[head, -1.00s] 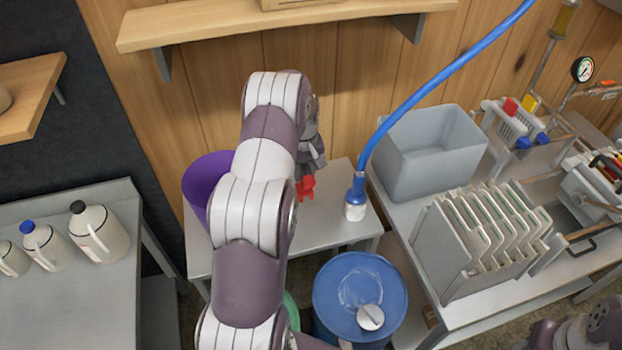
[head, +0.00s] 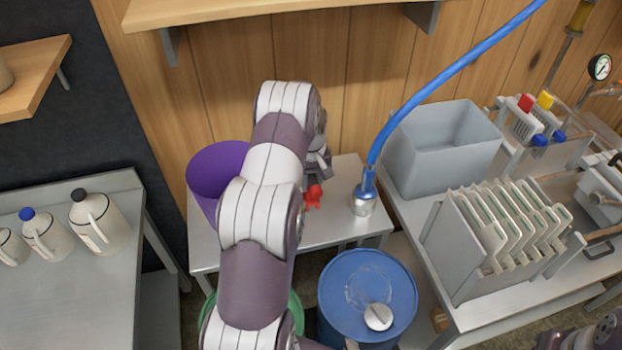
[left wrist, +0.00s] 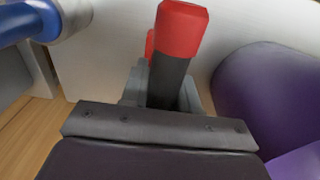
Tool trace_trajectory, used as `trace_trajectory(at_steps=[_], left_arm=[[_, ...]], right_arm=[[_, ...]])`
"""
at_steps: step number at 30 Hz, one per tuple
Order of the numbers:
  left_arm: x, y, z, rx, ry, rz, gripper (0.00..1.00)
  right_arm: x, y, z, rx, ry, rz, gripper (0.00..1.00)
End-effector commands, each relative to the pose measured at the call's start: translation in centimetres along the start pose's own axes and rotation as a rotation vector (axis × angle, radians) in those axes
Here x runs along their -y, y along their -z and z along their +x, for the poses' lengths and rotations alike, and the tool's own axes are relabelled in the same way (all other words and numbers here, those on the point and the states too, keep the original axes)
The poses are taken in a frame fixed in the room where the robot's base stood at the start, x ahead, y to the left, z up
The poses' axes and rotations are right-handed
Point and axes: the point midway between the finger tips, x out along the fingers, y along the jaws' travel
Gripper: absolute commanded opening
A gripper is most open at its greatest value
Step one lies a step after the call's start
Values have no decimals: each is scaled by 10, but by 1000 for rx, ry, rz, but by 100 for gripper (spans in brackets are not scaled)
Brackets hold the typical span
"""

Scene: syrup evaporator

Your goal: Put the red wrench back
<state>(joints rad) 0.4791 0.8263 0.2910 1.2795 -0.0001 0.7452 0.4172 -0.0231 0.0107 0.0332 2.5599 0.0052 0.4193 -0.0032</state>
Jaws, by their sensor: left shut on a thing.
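The red wrench (head: 314,196) shows as a small red piece below my left gripper (head: 318,170) in the head view, over the small grey table (head: 345,229). In the left wrist view its red end (left wrist: 182,30) and dark shaft (left wrist: 166,82) stand up between the fingers of my left gripper (left wrist: 160,98), which is shut on it. A smaller red part (left wrist: 150,45) shows behind the shaft; I cannot tell whether it belongs to the wrench. The wrench's other end is hidden, and I cannot tell whether it touches the table. My right gripper's fingers are not visible.
A purple bucket (head: 212,172) stands left of the gripper. A blue hose (head: 440,80) ends in a metal fitting (head: 364,200) to the right. A blue drum (head: 350,285) stands in front. A grey bin (head: 445,155) and a plate rack (head: 500,235) are farther right. A shelf (head: 280,10) hangs above.

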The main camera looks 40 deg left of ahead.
Motion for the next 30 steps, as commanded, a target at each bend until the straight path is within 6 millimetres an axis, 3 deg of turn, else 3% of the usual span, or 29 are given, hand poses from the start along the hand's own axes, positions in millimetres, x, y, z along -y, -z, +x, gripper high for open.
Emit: trace_trajectory(at_steps=[2,23,24,26,27,30], left_arm=[[0,0,10,-1,0,0,0],[0,0,22,-2,-1,0,0],[0,0,22,-2,-1,0,33],[0,0,22,-2,-1,0,52],[0,0,22,-2,-1,0,59],[0,0,22,-1,0,0,59]], right_arm=[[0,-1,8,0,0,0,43],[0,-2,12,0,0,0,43],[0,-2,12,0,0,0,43],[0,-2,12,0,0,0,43],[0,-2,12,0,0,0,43],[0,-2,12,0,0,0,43]])
